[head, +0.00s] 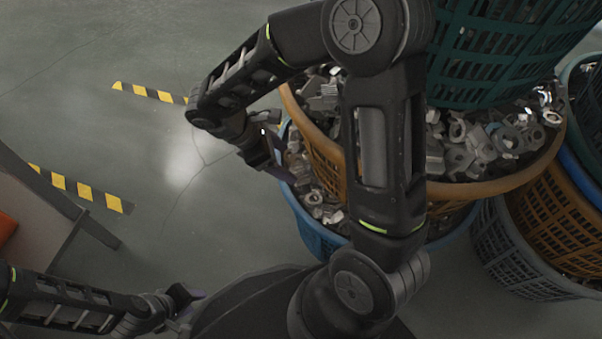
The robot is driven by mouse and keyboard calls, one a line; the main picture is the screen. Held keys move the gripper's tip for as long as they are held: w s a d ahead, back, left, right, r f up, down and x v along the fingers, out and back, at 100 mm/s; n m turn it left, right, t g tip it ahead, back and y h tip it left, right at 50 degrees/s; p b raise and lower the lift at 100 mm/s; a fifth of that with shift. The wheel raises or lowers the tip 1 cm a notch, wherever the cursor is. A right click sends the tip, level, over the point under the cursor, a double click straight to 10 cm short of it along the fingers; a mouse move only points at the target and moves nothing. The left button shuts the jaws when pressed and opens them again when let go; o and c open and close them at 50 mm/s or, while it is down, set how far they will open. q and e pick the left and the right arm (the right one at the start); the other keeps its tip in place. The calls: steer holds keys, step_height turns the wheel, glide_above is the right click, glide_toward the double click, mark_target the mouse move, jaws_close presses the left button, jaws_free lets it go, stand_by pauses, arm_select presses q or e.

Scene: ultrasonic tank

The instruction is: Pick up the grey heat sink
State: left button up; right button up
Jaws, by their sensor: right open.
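A grey, finned piece (323,92) that may be the grey heat sink lies among metal parts in the orange basket, near its upper left rim. I cannot be sure it is the heat sink. My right gripper (277,150) is open, beside the left wall of the orange basket (325,163) and above the blue basket's left edge. I see nothing held in it. My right arm crosses in front of the baskets and hides part of the orange one. My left gripper (190,302) is low at the left, far from the baskets; its jaw opening is unclear.
A blue basket (317,237) with metal parts shows under the orange one. A green basket (475,65) rises at the upper right, and more stacked baskets (507,250) stand at the right. A table (60,205) is at the left edge. Floor between is clear, with yellow-black tape.

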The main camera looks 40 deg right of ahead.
mark_target(300, 172)
steer(key=shift+s+d+f, duration=0.1)
steer(key=shift+d+f, duration=0.1)
steer(key=shift+f, duration=0.25)
steer(key=shift+f, duration=0.1)
steer(key=b+x, duration=0.3)
steer(key=x, duration=0.1)
steer(key=shift+s+d+f, duration=0.1)
steer(key=shift+s+f, duration=0.05)
steer(key=shift+f, duration=0.05)
steer(key=shift+d+f, duration=0.2)
steer(key=shift+c, duration=0.3)
steer(key=c, duration=1.4)
steer(key=shift+r, duration=0.15)
